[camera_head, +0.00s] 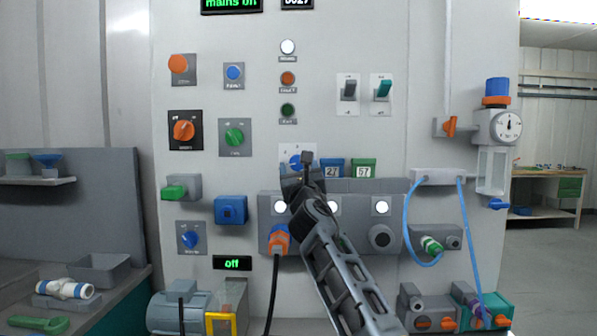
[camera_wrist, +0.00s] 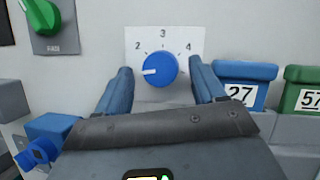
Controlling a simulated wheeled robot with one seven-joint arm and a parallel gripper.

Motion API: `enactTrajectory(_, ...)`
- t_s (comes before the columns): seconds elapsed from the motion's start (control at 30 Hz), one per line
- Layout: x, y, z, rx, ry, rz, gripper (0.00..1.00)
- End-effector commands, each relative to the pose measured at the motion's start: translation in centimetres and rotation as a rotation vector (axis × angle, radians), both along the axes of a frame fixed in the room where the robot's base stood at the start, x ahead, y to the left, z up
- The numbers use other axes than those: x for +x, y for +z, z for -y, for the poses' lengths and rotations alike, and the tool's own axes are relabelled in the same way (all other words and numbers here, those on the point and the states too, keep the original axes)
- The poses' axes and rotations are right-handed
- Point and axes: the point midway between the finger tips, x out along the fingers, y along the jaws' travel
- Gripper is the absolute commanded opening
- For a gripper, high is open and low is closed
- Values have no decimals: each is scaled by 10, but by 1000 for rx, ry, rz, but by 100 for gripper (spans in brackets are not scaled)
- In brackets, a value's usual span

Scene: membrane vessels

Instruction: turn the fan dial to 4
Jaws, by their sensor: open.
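A round blue dial (camera_wrist: 160,70) sits on a white plate (camera_wrist: 188,35) with the numerals 2, 3 and 4 showing. Its white mark points left, below the 2. No name label shows on it, and the plate's lower left is hidden behind a finger. My gripper (camera_wrist: 160,74) is open, with one blue finger on each side of the dial. Gaps show between the fingers and the dial in the wrist view. In the head view the dial (camera_head: 296,161) is partly hidden by my gripper (camera_head: 303,172).
Blue (camera_wrist: 246,82) and green (camera_wrist: 304,90) boxes numbered 27 and 57 stand just right of the right finger. A green knob (camera_wrist: 43,14) is at upper left. A grey ledge with white round lights (camera_head: 381,207) runs below the dial. An orange plug (camera_head: 279,238) with a black cable hangs lower.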

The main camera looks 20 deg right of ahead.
Motion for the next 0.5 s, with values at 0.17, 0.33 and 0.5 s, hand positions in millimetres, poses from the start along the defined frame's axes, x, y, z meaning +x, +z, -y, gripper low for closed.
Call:
enactTrajectory(0.17, 1, 0, 0, 0, 0, 0, 69)
enactTrajectory(0.33, 0, 0, 0, 0, 0, -1, 59)
enactTrajectory(0.5, 1, 0, 0, 0, 0, -1, 43)
